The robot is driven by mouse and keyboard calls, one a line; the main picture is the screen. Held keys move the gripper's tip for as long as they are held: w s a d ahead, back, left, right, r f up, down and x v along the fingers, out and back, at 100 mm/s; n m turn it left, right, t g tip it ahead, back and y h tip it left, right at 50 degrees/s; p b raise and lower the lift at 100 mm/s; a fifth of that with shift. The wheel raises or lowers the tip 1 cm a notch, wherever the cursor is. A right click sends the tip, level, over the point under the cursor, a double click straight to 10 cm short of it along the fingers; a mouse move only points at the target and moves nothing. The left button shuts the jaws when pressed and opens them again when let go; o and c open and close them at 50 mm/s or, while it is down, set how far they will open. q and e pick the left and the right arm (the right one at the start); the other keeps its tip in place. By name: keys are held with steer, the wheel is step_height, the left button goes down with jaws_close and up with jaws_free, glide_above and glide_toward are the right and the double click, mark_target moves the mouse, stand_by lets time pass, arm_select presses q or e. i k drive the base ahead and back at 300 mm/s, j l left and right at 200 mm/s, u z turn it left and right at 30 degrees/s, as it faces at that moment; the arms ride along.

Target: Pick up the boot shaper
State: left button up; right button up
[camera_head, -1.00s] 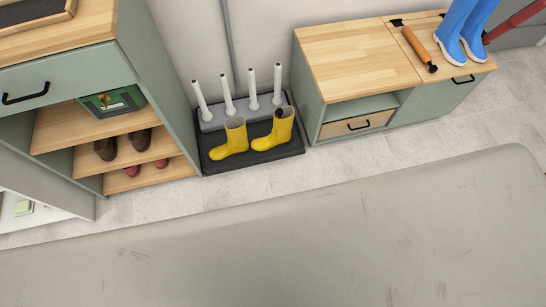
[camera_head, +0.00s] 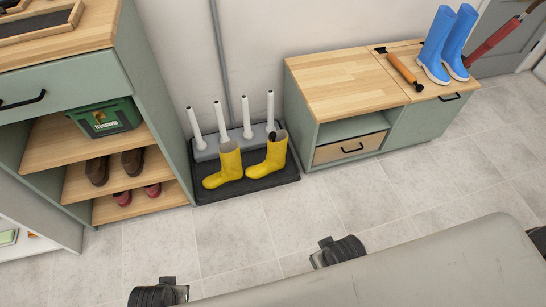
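A wooden rod with black ends (camera_head: 402,68), which looks like the boot shaper, lies on the light wood top of the low green cabinet (camera_head: 345,82). It lies at a slant, just left of a pair of blue boots (camera_head: 446,44) that stand upright on the same top. Nothing of mine touches it. Neither of my grippers can be made out in the head view.
Yellow boots (camera_head: 223,166) stand on a dark tray (camera_head: 238,190) with several upright white posts. A green shelf unit (camera_head: 160,88) holding shoes and a green box (camera_head: 105,117) is at left. Tiled floor (camera_head: 400,195) is clear.

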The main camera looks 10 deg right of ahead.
mark_target(398, 65)
steer(key=z, duration=1.4)
